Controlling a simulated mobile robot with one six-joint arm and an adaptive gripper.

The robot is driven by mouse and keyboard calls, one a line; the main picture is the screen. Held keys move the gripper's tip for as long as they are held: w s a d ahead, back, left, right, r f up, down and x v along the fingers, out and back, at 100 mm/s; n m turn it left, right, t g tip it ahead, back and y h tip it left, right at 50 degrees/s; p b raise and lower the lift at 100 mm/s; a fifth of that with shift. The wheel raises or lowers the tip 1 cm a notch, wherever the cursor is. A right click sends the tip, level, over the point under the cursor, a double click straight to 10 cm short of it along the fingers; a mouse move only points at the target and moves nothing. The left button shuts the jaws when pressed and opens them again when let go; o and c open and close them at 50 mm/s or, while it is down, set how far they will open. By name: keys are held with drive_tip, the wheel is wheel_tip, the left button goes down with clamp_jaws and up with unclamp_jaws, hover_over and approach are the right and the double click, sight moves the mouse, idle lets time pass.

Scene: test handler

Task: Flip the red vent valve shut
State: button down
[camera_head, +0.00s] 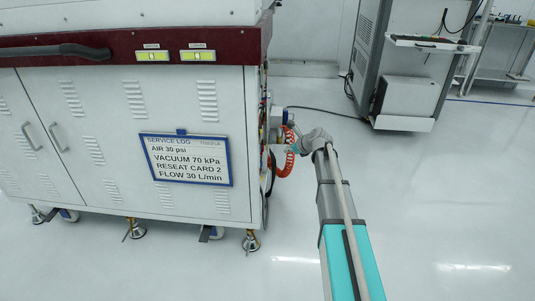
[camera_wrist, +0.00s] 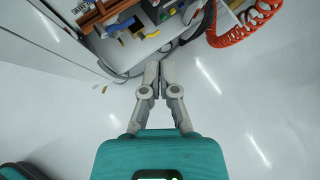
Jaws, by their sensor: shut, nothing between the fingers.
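My gripper (camera_wrist: 160,68) is shut and empty in the wrist view, with its two grey fingers close together. Its tips lie just below the edge of the machine's side panel (camera_wrist: 130,52). Small coloured fittings sit on that panel, among them a yellow lever-like piece (camera_wrist: 151,34) and an orange-brown bar (camera_wrist: 104,14). I cannot tell for sure which piece is the red vent valve. In the head view my arm reaches to the right side of the white machine (camera_head: 110,110), and the side fittings are seen edge-on and partly hidden.
A coiled orange-red hose (camera_wrist: 238,30) hangs right of the panel fittings, and it also shows in the head view (camera_head: 284,165). A service log sign (camera_head: 186,160) is on the machine's front. A grey cabinet (camera_head: 375,50) stands behind. The floor to the right is clear.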

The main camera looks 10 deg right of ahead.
idle(0.4)
drive_tip(key=w+a+r+b+x, duration=0.1)
drive_tip(key=b+x, duration=0.4)
drive_tip(key=x, duration=0.7)
drive_tip(key=shift+w+a+r+b, duration=0.35)
drive_tip(key=shift+w+a+b, duration=0.05)
drive_tip(key=shift+w+a, duration=0.1)
drive_tip(key=shift+a, duration=0.15)
idle(0.3)
